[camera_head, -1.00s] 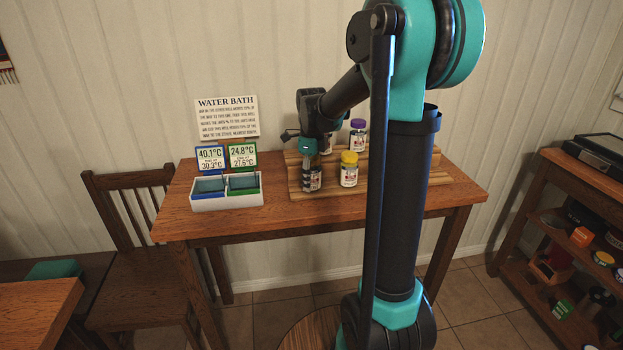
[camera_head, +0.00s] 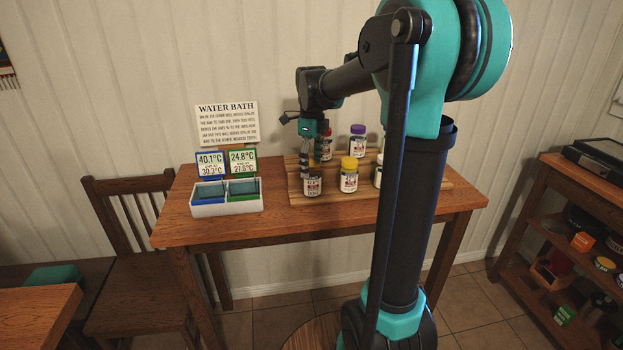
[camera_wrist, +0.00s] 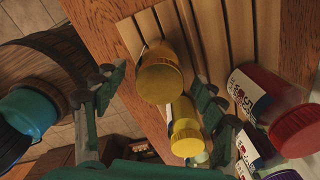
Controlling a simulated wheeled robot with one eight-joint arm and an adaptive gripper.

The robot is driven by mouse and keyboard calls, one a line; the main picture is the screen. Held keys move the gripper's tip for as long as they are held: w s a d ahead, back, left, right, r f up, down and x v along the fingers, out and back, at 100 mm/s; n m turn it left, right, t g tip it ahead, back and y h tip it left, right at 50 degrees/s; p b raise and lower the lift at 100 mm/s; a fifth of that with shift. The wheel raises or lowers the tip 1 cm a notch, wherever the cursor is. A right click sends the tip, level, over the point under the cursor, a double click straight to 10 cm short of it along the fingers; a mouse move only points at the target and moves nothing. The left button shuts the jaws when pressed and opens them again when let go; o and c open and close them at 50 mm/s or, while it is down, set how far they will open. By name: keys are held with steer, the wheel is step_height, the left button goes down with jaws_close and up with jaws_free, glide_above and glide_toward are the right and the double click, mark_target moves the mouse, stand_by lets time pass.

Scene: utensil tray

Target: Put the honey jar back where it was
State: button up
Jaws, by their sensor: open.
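A jar with a gold-yellow lid (camera_wrist: 160,76) stands upright at the front left of the wooden stepped rack (camera_head: 425,183). In the head view, this jar (camera_head: 312,188) shows below my gripper (camera_head: 310,165), its lid hidden by the fingers. My gripper is open, its fingers above and on either side of the lid in the wrist view (camera_wrist: 155,88). A second yellow-lidded jar (camera_head: 349,178) stands just right of it, also seen in the wrist view (camera_wrist: 184,128). I cannot read which label says honey.
Red-lidded (camera_head: 327,148) and purple-lidded (camera_head: 357,143) jars stand behind; another jar (camera_head: 378,173) is half hidden by my arm. The white water bath (camera_head: 227,208), with blue and green wells, is to the left under a sign (camera_head: 227,122). Bare table lies between bath and rack.

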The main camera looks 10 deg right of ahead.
step_height(320, 180, up, 5)
stand_by(0.3)
